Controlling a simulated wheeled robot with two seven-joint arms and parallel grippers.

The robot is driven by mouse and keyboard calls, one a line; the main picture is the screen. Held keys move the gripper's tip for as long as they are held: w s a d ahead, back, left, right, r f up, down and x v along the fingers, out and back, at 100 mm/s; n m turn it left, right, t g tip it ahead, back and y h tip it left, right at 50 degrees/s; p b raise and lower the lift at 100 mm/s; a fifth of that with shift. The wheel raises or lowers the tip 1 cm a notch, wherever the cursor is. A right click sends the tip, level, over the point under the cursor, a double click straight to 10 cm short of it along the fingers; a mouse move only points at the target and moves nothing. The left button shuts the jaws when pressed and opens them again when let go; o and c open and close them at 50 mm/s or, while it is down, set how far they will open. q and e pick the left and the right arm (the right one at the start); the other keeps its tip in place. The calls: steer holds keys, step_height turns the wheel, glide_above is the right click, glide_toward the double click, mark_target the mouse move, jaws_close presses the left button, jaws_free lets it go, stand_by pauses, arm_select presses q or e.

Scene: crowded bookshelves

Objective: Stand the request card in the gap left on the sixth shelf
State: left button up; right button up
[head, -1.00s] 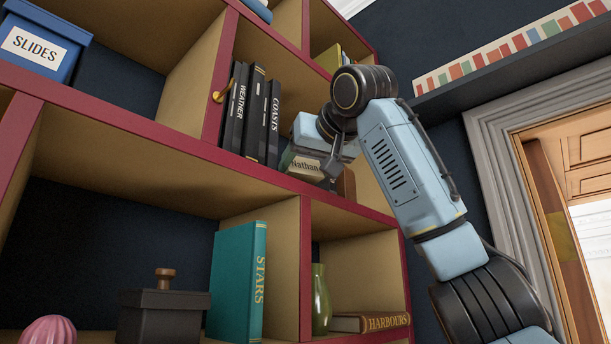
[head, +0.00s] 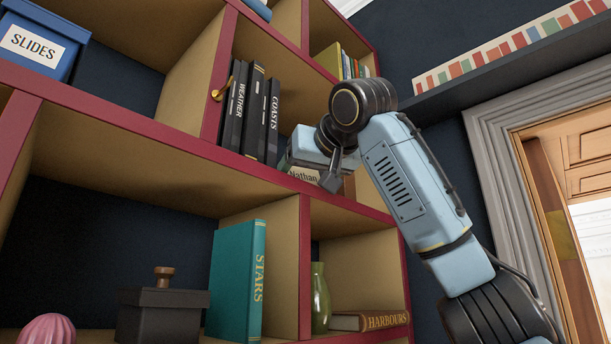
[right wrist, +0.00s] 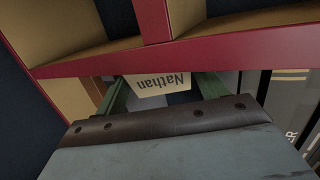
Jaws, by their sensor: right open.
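The request card is a cream card reading "Nathan" (head: 303,176). It is in the upper compartment, right of the black COASTS book (head: 272,122), and my gripper partly covers it. In the right wrist view the card (right wrist: 164,84) appears upside down, between the two green fingers of my right gripper (right wrist: 160,88). The fingers are apart, one on each side of the card. Whether the card's lower edge rests on the shelf board is hidden. My left gripper is not in view.
Several black books (head: 236,108) stand left of the card. A brown object (head: 349,186) shows to its right, partly behind my arm. Red shelf edges (right wrist: 200,50) run close to the gripper. Below are the teal STARS book (head: 238,280) and a green vase (head: 320,298).

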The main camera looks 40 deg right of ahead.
steer(key=shift+r, duration=0.15)
steer(key=b+v, duration=0.3)
steer(key=v, duration=0.9)
